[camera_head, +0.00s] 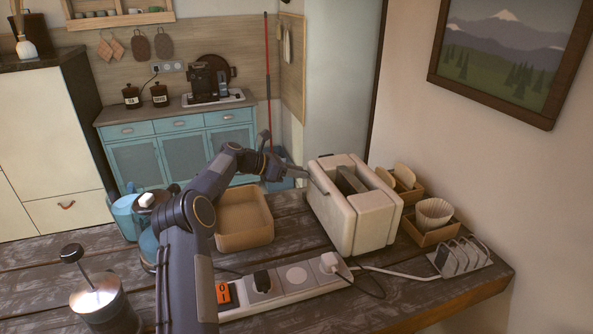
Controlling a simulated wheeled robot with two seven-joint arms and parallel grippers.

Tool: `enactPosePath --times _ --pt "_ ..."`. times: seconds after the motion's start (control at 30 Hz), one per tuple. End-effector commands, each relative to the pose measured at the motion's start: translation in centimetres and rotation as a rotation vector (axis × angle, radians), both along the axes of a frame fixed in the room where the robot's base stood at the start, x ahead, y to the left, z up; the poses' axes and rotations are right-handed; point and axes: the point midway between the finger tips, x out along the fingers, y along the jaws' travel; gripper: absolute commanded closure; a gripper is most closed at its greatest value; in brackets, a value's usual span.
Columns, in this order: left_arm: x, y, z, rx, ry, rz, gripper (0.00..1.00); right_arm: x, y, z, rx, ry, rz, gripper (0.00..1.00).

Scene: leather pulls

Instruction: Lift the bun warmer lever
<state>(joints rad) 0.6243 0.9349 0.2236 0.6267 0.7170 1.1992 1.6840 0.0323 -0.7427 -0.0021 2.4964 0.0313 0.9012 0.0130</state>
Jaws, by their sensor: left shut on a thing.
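The bun warmer (377,222) is a cream, toaster-like box with slots in its top. It stands on the dark wooden table, right of the middle in the head view. My left arm reaches across the table, and my left gripper (301,174) is at the warmer's upper left end. Its fingers are shut on the small lever there. The fingers and the distance hide most of the lever, so its exact height is hard to tell. My right gripper is not in view.
A tan tray (243,238) lies left of the warmer. A power strip (297,276) with plugs and cables runs in front. Wooden boxes with paper filters (434,211) and a wire rack (462,256) stand at right. A French press (101,297) and blue jug (123,213) stand left.

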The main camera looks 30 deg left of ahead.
Motion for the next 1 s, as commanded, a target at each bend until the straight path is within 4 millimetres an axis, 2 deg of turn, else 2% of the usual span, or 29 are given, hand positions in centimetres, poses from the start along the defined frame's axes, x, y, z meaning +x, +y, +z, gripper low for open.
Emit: enactPosePath --times 0.6,1.0 --pt "-0.2 -0.3 -2.9 -0.321 0.273 0.001 1.00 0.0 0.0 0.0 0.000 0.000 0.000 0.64" --pt "-0.4 -0.4 -3.4 -0.392 0.335 0.001 1.00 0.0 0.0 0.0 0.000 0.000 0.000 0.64"
